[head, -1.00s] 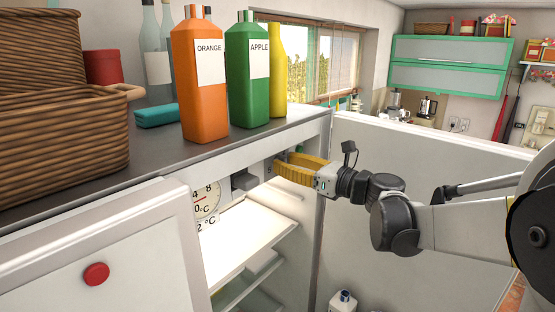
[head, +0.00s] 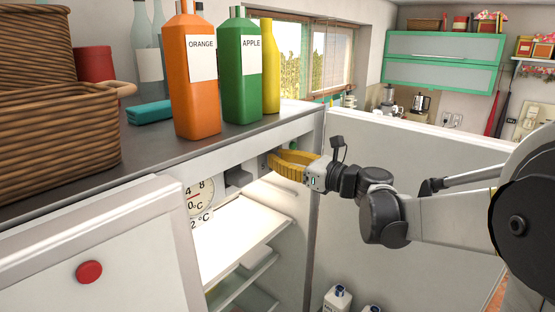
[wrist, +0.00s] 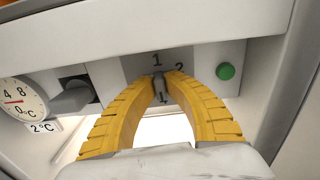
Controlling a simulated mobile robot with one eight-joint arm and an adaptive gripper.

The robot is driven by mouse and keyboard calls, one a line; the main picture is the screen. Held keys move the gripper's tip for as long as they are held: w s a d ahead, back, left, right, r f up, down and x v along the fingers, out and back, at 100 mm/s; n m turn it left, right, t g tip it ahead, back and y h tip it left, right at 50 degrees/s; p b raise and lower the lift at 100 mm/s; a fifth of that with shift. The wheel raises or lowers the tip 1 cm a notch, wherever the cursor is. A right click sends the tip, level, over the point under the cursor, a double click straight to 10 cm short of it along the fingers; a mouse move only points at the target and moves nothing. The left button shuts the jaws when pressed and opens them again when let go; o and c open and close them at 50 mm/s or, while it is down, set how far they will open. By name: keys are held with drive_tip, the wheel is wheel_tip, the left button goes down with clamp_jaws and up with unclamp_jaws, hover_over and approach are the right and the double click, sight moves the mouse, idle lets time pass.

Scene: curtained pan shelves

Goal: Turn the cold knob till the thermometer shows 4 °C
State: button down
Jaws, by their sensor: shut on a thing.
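The cold knob (wrist: 160,88) is a small grey knob under the fridge's upper panel, with the numerals 1, 2 and 4 visible around it. My gripper (wrist: 161,78) is shut on it, one yellow finger on each side. In the head view my gripper (head: 274,163) reaches into the open fridge from the right, and its fingers hide the knob. The thermometer (wrist: 22,97) is a round white dial with a red needle, left of the knob. The plate below it (wrist: 44,127) reads 2 °C.
A green button (wrist: 225,71) sits right of the knob, and a grey block (wrist: 72,98) left of it. The fridge doors stand open on both sides. Orange (head: 198,95) and green (head: 240,85) bottles stand on top.

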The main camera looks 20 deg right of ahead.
drive_tip(key=n+b, duration=0.2)
drive_tip(key=n, duration=0.4)
drive_tip(key=shift+a+b, duration=0.1)
drive_tip(key=shift+b, duration=0.2)
drive_tip(key=shift+n+b, duration=0.65)
drive_tip(key=shift+n, duration=1.95)
drive_tip(key=c, duration=1.5)
unclamp_jaws()
drive_tip(key=shift+o, duration=0.2)
drive_tip(key=shift+s, duration=0.1)
drive_tip(key=v, duration=1.1)
drive_tip(key=shift+s+d, duration=0.2)
drive_tip(key=shift+s, duration=0.15)
drive_tip(key=shift+f, duration=0.15)
